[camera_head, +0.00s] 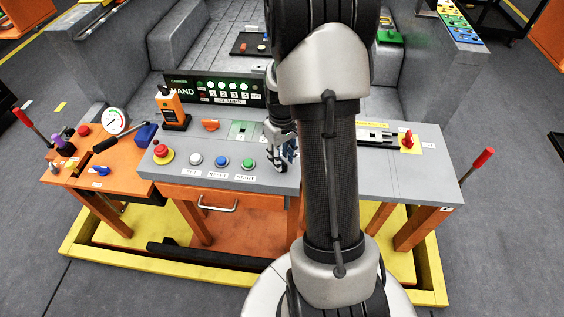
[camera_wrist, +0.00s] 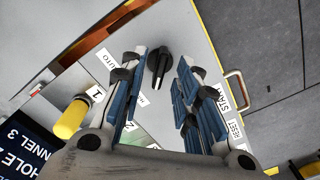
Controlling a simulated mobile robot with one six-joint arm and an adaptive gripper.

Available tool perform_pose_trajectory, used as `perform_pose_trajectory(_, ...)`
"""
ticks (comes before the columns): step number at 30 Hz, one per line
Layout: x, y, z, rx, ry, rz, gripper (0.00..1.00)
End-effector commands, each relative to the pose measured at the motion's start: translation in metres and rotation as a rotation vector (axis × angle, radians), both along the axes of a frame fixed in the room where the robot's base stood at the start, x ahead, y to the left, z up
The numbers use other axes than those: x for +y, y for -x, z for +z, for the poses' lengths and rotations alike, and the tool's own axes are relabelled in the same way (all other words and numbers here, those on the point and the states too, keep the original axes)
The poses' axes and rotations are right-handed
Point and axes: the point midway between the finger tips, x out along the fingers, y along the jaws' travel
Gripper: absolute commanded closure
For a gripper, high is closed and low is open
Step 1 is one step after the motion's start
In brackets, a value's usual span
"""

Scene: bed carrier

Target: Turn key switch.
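The key switch appears as a black rotary knob (camera_wrist: 159,60) on the grey panel in the wrist view. A label reading AUTO stands to its left, and another small, partly hidden label is below it. My gripper (camera_wrist: 161,66) is open, its blue-padded fingertips on either side of the knob with a visible gap on both sides. Whether the tips are level with the knob or above it I cannot tell. In the head view my gripper (camera_head: 282,158) points down over the panel, right of the green button (camera_head: 249,164); the knob is hidden there.
An emergency stop (camera_head: 163,154), a white button (camera_head: 196,159) and a blue button (camera_head: 222,162) line the grey console (camera_head: 215,178). A red rotary switch (camera_head: 408,139) is at the right. A yellow cylindrical part (camera_wrist: 71,119) is close to my gripper's left finger.

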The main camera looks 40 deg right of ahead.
Motion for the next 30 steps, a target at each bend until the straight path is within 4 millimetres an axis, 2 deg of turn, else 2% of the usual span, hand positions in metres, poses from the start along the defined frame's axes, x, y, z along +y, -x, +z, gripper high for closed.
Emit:
perform_pose_trajectory(4, 0.0002, 0.0003, -0.0122, 0.001, -0.001, 0.000, 0.71)
perform_pose_trajectory(14, 0.0000, 0.0000, -0.0136, 0.000, 0.000, 0.000, 0.72)
perform_pose_trajectory(27, 0.0000, -0.0001, -0.0134, 0.000, 0.000, 0.000, 1.00)
perform_pose_trajectory(30, -0.0001, -0.0001, -0.0134, 0.000, 0.000, 0.000, 1.00)
